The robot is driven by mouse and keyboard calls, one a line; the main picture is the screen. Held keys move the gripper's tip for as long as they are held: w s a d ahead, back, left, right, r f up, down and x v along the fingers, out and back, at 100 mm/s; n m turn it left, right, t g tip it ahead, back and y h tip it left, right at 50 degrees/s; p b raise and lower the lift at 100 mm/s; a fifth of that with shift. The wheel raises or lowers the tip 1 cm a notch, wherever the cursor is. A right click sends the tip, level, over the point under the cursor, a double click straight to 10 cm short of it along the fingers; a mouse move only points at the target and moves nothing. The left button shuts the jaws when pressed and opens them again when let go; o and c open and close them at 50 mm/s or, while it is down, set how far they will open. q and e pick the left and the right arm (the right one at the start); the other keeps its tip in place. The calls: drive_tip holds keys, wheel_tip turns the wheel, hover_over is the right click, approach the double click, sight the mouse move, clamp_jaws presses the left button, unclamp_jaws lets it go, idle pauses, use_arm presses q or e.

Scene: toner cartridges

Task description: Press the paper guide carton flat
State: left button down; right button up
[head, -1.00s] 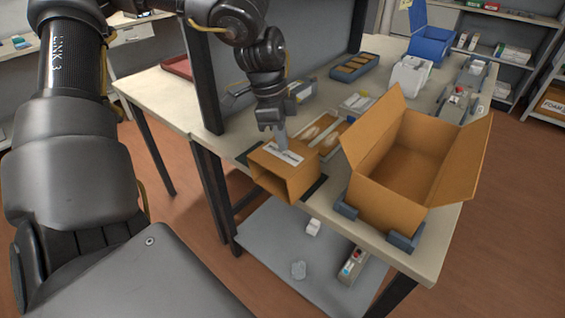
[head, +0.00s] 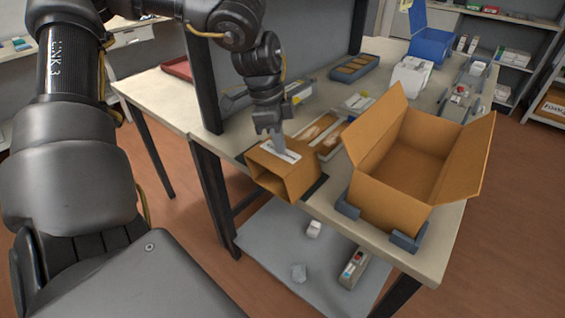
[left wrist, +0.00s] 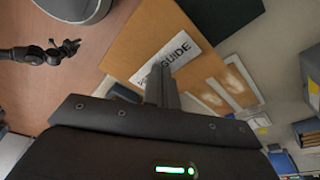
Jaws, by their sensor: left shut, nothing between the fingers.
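The paper guide carton (head: 296,184) is a small brown open-ended box near the table's front edge, with a white label on top. Its walls lean to the right, so its opening looks skewed. My left gripper (head: 281,148) is shut and empty, pointing down with its fingertips at the label on the carton's top.
A larger open carton (head: 385,205) stands to the right in blue-grey corner holders. Brown flat pieces (head: 318,132) lie behind the small carton. A dark table post (head: 203,80) stands left of my left arm. A grey lower shelf (head: 265,245) holds small items.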

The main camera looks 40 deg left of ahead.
sight(272, 147)
use_arm(q)
drive_tip(key=shift+s+a+f, duration=0.1)
drive_tip(key=shift+a+f, duration=0.25)
drive_tip(key=shift+a, duration=0.1)
drive_tip(key=shift+f, duration=0.1)
drive_tip(key=shift+s+a+f+b, duration=0.1)
drive_tip(key=shift+a+f+b, duration=0.25)
drive_tip(key=shift+f+b, duration=0.1)
drive_tip(key=shift+w+a+f, duration=0.1)
drive_tip(key=shift+w+a, duration=0.1)
drive_tip(key=shift+a, duration=0.1)
